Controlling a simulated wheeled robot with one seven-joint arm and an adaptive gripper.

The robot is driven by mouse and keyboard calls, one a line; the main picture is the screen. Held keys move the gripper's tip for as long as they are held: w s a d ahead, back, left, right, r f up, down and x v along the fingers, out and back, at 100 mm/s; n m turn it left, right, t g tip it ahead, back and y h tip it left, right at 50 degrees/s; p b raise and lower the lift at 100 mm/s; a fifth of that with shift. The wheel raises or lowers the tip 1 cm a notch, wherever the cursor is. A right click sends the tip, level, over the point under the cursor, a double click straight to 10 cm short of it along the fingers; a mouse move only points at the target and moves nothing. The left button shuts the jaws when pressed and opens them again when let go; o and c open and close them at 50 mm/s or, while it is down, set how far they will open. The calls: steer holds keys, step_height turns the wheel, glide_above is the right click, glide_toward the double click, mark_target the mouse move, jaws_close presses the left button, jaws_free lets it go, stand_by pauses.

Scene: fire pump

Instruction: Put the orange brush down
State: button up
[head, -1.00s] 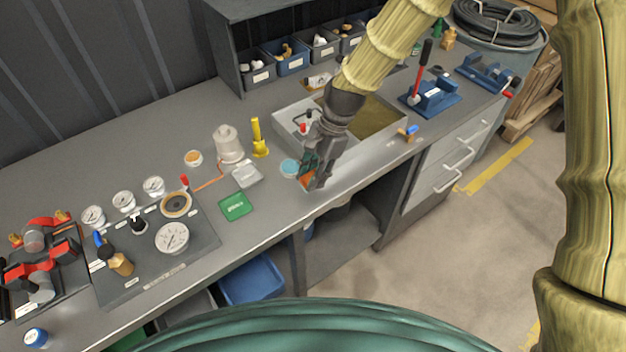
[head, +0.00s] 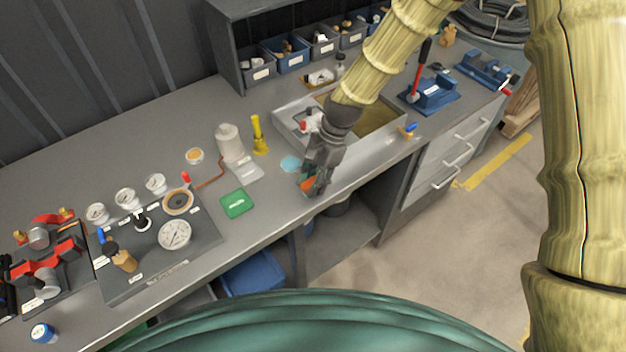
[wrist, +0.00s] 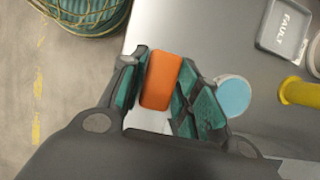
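The orange brush (wrist: 160,80) is between the two fingers of my gripper (wrist: 163,72) in the wrist view, with a finger against each side. In the head view only a small orange part (head: 308,185) shows below my gripper (head: 315,184), over the front part of the grey bench (head: 275,218). My gripper is shut on the brush and points down. The fingers hide much of the brush in the head view. I cannot tell whether the brush touches the bench top.
A light blue disc (head: 290,163) lies close to my gripper. A grey FAULT tray (wrist: 285,25), a green tray (head: 237,204) and a yellow stand-like thing (head: 259,136) are to its left. The bench's front edge is near.

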steer(key=shift+o, duration=1)
steer(key=shift+r, duration=0.15)
steer(key=b+v, duration=0.3)
steer(key=v, duration=0.9)
steer(key=shift+b, duration=0.3)
steer(key=shift+s, duration=0.1)
